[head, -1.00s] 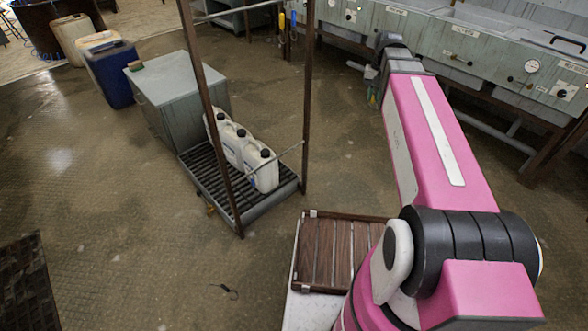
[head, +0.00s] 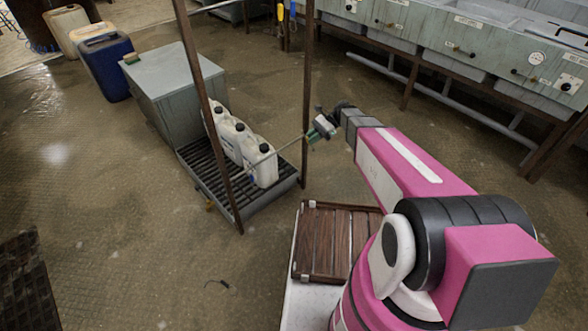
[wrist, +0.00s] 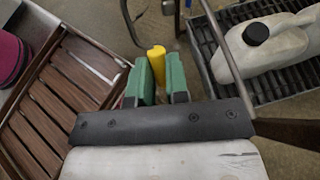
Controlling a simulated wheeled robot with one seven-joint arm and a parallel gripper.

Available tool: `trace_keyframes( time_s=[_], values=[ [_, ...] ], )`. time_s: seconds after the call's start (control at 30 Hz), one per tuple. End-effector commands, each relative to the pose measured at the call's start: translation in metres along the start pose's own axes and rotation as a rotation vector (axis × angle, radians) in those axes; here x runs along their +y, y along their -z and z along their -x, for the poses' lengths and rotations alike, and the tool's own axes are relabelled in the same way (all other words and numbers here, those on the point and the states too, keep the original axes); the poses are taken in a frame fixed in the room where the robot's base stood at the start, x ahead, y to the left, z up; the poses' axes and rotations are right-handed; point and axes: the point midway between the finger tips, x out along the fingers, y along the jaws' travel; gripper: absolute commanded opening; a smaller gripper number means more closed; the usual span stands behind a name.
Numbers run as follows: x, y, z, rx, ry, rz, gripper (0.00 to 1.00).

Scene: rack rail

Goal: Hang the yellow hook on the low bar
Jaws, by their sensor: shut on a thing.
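My gripper (wrist: 160,84) is shut on the yellow hook (wrist: 157,62), whose yellow part stands between the two green fingers in the wrist view. The rest of the hook is hidden or too small to make out. In the head view my gripper (head: 321,130) is at the right end of the low bar (head: 278,154), near the right post. The hook cannot be made out there. In the wrist view the low bar (wrist: 228,58) runs just right of the fingers, with a visible gap in the picture. I cannot tell whether hook and bar touch.
White jugs (head: 239,146) stand on the rack's slatted base (head: 202,178) behind the low bar. Dark posts (head: 307,80) bound the rack. A brown slatted deck (head: 335,240) lies in front. A grey bench (head: 455,50) runs along the back right.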

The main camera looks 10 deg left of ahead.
Motion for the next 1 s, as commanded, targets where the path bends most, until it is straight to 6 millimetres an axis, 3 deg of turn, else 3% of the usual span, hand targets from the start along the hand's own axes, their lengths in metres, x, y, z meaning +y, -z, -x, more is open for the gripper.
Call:
trace_keyframes(
  time_s=[0.3, 0.5, 0.7, 1.0],
  values=[
    [-0.006, 0.049, -0.073, -0.257, 0.183, -0.084, 0.00],
    [-0.005, 0.076, -0.111, -0.371, 0.269, -0.102, 0.00],
    [-0.002, 0.092, -0.131, -0.429, 0.312, -0.105, 0.00],
    [-0.005, 0.094, -0.136, -0.440, 0.321, -0.103, 0.00]
  ],
)
